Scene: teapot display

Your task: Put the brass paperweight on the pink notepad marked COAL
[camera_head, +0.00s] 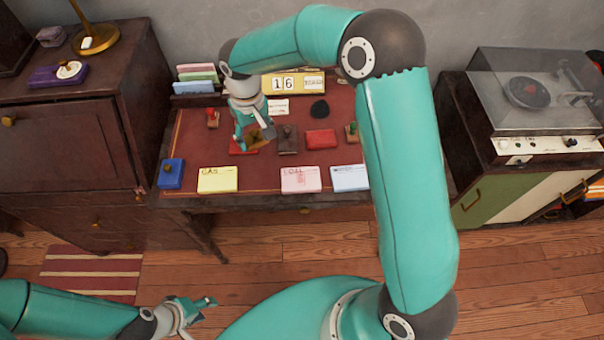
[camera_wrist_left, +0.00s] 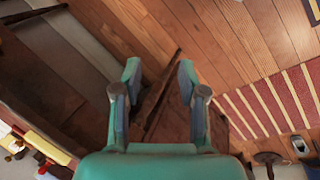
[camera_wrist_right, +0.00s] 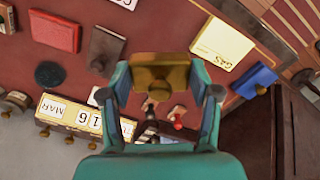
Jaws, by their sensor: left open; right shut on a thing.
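The pink notepad marked COAL (camera_head: 301,180) lies at the desk's front edge, between the yellow GAS notepad (camera_head: 218,180) and a pale blue notepad (camera_head: 349,178). My right gripper (camera_head: 254,142) is over the desk, behind and left of the pink notepad. It is shut on the brass paperweight (camera_wrist_right: 160,74), a squarish block with a knob, between its fingertips in the right wrist view. In the head view the paperweight is partly hidden by the fingers. My left gripper (camera_head: 203,303) is open and empty above the floor, away from the desk; its spread fingers show in the left wrist view (camera_wrist_left: 158,85).
A blue box (camera_head: 171,174), a red box (camera_head: 321,138), a dark stamp-like block (camera_head: 287,140) and a black round object (camera_head: 319,109) are on the desk. A calendar (camera_head: 293,84) and letter rack (camera_head: 195,80) stand behind. A record player (camera_head: 535,95) is at right.

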